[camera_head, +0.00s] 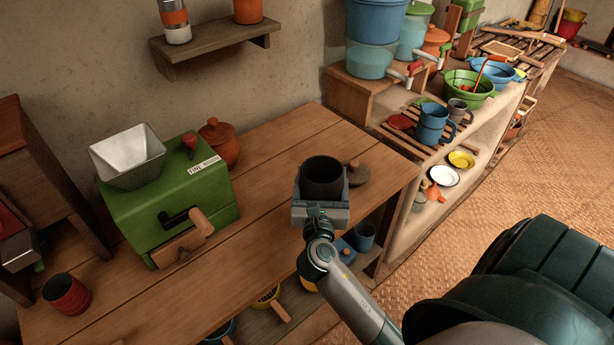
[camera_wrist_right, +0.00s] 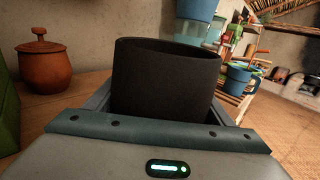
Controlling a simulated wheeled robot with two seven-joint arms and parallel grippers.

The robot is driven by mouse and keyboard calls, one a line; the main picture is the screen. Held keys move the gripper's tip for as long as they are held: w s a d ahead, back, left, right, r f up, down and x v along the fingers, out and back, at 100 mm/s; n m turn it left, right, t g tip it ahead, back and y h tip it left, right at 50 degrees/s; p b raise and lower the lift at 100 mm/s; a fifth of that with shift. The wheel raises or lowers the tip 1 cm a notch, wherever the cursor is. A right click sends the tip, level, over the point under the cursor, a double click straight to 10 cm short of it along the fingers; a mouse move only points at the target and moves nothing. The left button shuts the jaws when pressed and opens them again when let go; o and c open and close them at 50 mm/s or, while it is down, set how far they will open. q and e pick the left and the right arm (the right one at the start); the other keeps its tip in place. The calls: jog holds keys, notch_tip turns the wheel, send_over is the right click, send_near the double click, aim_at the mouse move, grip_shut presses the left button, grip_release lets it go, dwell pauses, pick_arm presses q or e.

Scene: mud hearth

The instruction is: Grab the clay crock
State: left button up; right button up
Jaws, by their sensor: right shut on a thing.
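A dark, open-topped round crock (camera_head: 322,178) is upright at the right end of the wooden counter. My right gripper (camera_head: 321,199) is shut on it, with the jaws around its lower sides. In the right wrist view the crock (camera_wrist_right: 165,78) fills the middle, between the jaws, and hides part of the background. Its base is hidden, so I cannot tell whether it touches the counter. A lidded terracotta pot (camera_head: 219,146) stands apart, behind the green grinder; it also shows in the right wrist view (camera_wrist_right: 44,66). My left gripper is not in view.
A loose lid (camera_head: 356,173) lies just right of the crock. The green grinder (camera_head: 175,200) with a metal hopper stands left on the counter (camera_head: 265,240), and a red cup (camera_head: 66,294) is near the front left. The mid-counter is clear. Crowded shelves (camera_head: 400,150) stand to the right.

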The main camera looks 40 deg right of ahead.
aim_at(336, 172)
jog(key=shift+s+d+r, duration=0.2)
jog(key=shift+s+r, duration=0.2)
jog(key=shift+s, duration=0.25)
jog(key=shift+s+d+r, duration=0.15)
jog(key=shift+s+r, duration=0.3)
jog(key=shift+s, duration=0.2)
jog(key=shift+s+d+r, duration=0.2)
jog(key=shift+s+r, duration=0.2)
jog(key=shift+s, duration=0.25)
